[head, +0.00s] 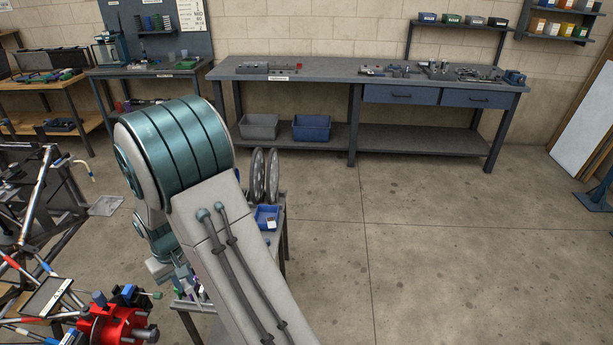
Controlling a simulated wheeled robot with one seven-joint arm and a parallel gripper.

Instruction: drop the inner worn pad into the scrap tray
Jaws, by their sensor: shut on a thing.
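My gripper (187,284) shows only in part below my wrist, low over the near end of a small cart. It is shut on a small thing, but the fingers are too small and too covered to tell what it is. I cannot make out the inner worn pad. A small open blue tray (263,222) stands on the cart, right of my arm, with something pale at its near side. I cannot tell whether it is the scrap tray. A red brake caliper (97,329) sits at the lower left, on the tube chassis (38,207).
My arm covers much of the cart (281,237). Two upright discs (265,175) stand on it behind the blue tray. A long workbench (335,71) with a grey bin (259,127) and a blue bin (312,128) underneath runs along the wall. The floor on the right is clear.

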